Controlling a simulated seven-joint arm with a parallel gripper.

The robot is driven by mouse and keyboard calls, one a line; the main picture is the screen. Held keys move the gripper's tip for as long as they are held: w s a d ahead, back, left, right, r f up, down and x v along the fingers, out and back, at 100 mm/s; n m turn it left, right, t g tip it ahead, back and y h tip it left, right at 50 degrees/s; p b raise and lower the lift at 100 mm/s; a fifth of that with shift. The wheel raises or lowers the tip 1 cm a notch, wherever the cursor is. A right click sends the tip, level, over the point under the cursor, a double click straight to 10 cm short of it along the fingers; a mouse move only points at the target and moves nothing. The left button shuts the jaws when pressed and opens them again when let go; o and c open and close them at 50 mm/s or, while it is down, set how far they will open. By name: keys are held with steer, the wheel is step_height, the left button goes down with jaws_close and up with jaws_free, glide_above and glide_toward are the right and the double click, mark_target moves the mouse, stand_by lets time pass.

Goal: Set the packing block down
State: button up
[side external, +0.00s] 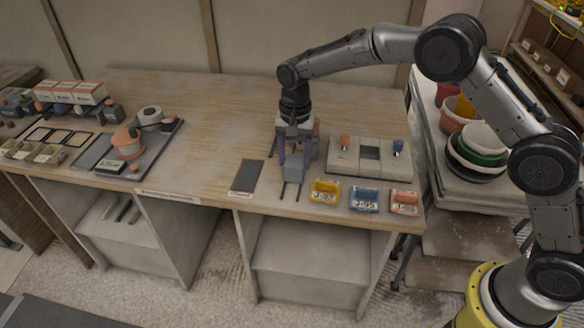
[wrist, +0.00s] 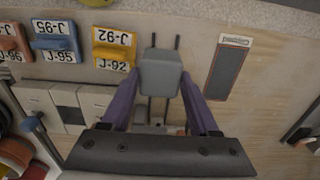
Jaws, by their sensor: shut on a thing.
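The packing block is a grey block (side external: 296,173), held between the purple fingers of my gripper (side external: 295,160) near the front edge of the bench. In the wrist view the block (wrist: 160,74) sits between the fingertips of my gripper (wrist: 160,88), which is shut on it. Two thin dark parallel rails (side external: 284,191) show under and in front of the block. They also show in the wrist view (wrist: 178,42). I cannot tell whether the block touches the rails or hangs just above them.
A dark flat pad (side external: 246,177) lies left.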

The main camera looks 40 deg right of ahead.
mark_target(292, 169)
steer(key=shift+w+f, duration=0.35)
steer(key=shift+w+a+f, duration=0.1)
steer(key=shift+f, duration=1.55)
steer(key=shift+f, duration=0.2)
steer(key=o, duration=1.3)
steer(key=shift+o, duration=0.2)
steer(key=shift+r, duration=0.1)
step_height(292, 169, up, 12)
steer(key=shift+r, duration=0.15)
